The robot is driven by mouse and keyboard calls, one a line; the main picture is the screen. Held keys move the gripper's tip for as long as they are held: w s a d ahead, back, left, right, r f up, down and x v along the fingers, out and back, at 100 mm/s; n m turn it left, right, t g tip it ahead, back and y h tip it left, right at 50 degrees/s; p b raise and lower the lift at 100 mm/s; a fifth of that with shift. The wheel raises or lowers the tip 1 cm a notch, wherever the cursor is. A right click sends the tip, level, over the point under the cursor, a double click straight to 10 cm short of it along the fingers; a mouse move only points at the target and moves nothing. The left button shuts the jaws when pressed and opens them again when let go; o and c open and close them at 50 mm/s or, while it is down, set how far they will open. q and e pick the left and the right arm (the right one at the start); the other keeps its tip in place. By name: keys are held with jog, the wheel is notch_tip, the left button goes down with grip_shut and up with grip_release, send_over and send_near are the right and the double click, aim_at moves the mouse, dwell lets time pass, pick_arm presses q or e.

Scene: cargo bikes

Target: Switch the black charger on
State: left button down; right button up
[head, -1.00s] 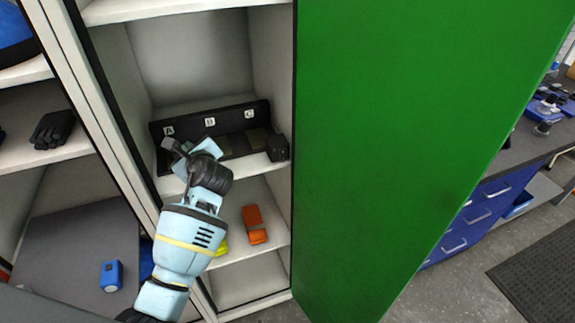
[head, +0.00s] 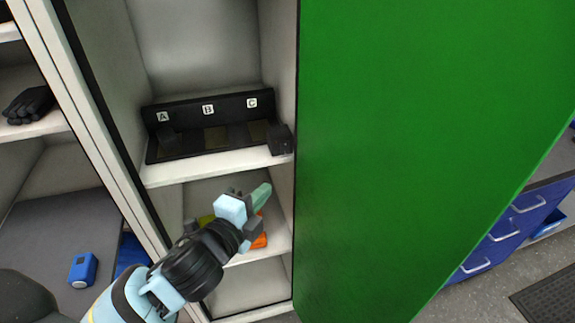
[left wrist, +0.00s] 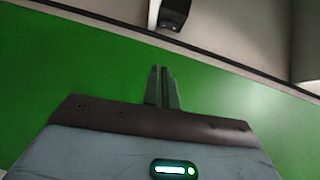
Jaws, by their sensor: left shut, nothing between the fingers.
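The black charger (head: 240,104) stands on a cabinet shelf, with white labels A, B and C along its back panel. My left gripper (head: 262,192) is shut and empty, in front of and below the charger's shelf, apart from the charger. The left wrist view shows its closed fingers (left wrist: 163,80) and a black part (left wrist: 172,14) at the top. My right gripper is out of view.
A green cabinet door (head: 400,150) stands open to the right. An orange item (head: 260,240) and a partly hidden yellow one (head: 206,220) lie on the shelf below. Black gloves (head: 30,104) and a blue device (head: 83,270) are at left.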

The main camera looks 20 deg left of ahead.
pick_arm(q)
jog(key=shift+s+d, duration=0.15)
jog(key=shift+d, duration=0.05)
send_near(285, 148)
jog(key=w+d+f, duration=0.2)
jog(key=w+d, duration=0.1)
jog(key=w, duration=0.2)
jog(key=shift+w+a, duration=0.45)
jog(key=shift+w, duration=0.15)
